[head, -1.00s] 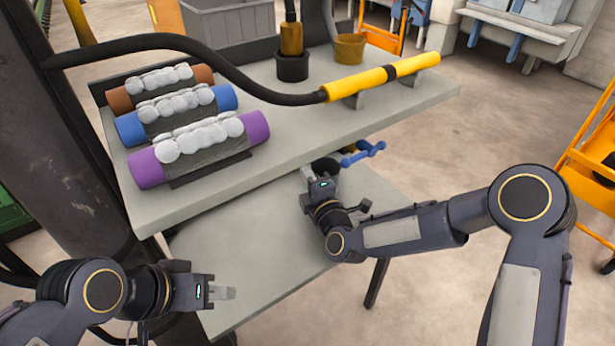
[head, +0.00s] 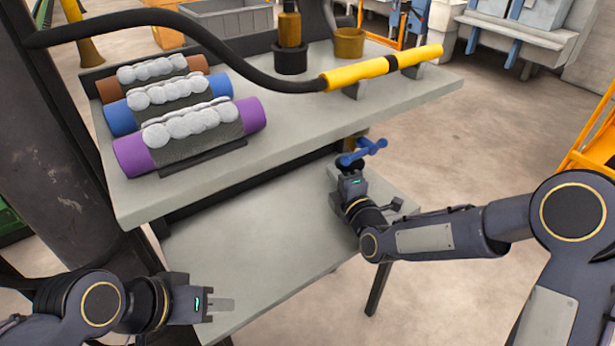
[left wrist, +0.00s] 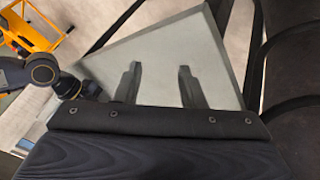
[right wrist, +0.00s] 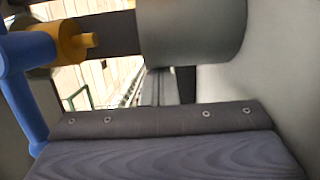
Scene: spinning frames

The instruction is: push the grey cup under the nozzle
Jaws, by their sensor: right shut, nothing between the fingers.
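The grey cup (right wrist: 195,30) is a large grey cylinder close up in the right wrist view. In the head view only its dark top (head: 346,162) shows beyond my right gripper. The tap's brass nozzle (right wrist: 75,42) and blue handle (right wrist: 22,85) are beside it at left in the right wrist view. In the head view the blue handle (head: 362,151) is just above the cup. My right gripper (head: 350,174) is shut and empty, right at the cup; contact cannot be told. My left gripper (head: 222,304) is open and empty over the lower shelf's front left.
The lower grey shelf (head: 255,235) is mostly bare. The upper table (head: 290,135) carries purple, blue and brown rollers (head: 185,135) with white balls, a black hose and a yellow bar (head: 380,68). A dark post (head: 60,150) stands at left.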

